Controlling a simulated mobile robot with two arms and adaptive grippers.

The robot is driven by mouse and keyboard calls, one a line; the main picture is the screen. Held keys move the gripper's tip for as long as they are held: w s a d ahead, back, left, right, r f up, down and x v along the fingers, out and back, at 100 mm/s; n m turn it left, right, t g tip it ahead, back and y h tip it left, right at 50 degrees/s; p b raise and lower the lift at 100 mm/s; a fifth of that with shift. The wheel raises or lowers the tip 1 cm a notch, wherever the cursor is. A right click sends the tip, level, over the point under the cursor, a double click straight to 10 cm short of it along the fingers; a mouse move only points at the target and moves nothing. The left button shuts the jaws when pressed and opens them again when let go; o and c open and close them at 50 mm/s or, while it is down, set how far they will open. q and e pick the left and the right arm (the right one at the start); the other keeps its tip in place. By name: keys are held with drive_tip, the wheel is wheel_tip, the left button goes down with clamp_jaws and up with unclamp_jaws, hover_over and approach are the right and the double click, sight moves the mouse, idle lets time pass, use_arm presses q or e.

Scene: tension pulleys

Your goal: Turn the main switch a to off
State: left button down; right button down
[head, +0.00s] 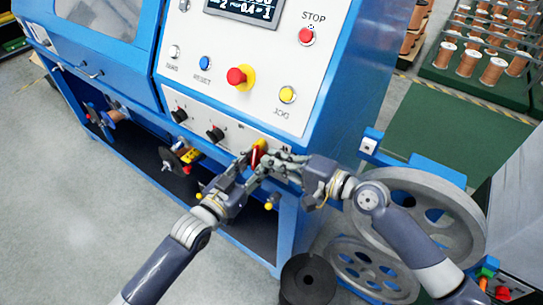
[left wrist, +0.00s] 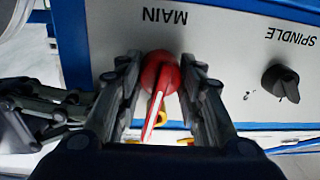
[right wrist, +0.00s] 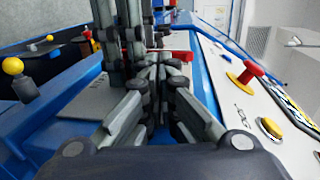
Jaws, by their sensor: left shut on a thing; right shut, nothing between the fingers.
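The main switch (head: 257,152) is a red handle on a yellow base on the lower white panel. In the left wrist view its red handle (left wrist: 158,95) points down the picture, tilted slightly left, away from the upside-down MAIN label (left wrist: 165,17). My left gripper (head: 247,167) is shut on this handle, with one finger on each side of it (left wrist: 158,110). My right gripper (head: 270,162) is shut and empty just right of the switch. In the right wrist view its fingertips (right wrist: 158,75) are together, close to my left fingers and the red handle (right wrist: 182,55).
The black spindle knob (left wrist: 280,82) and another black knob (head: 180,114) are on the same panel. Above are a red stop button (head: 306,36), a red emergency button (head: 238,76), a blue reset button (head: 205,63) and a yellow jog button (head: 288,94). Grey pulleys (head: 455,205) stand right.

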drive_tip(key=shift+w+a, duration=0.35)
drive_tip(key=shift+a, duration=0.1)
use_arm(q)
drive_tip(key=shift+s+d, duration=0.1)
drive_tip(key=shift+d, duration=0.05)
use_arm(e)
drive_tip(key=shift+w+a+r, duration=0.3)
drive_tip(key=shift+a, duration=0.05)
use_arm(q)
drive_tip(key=c, duration=1.1)
unclamp_jaws()
drive_tip(key=shift+r, duration=0.1)
use_arm(e)
drive_tip(key=shift+r, duration=0.1)
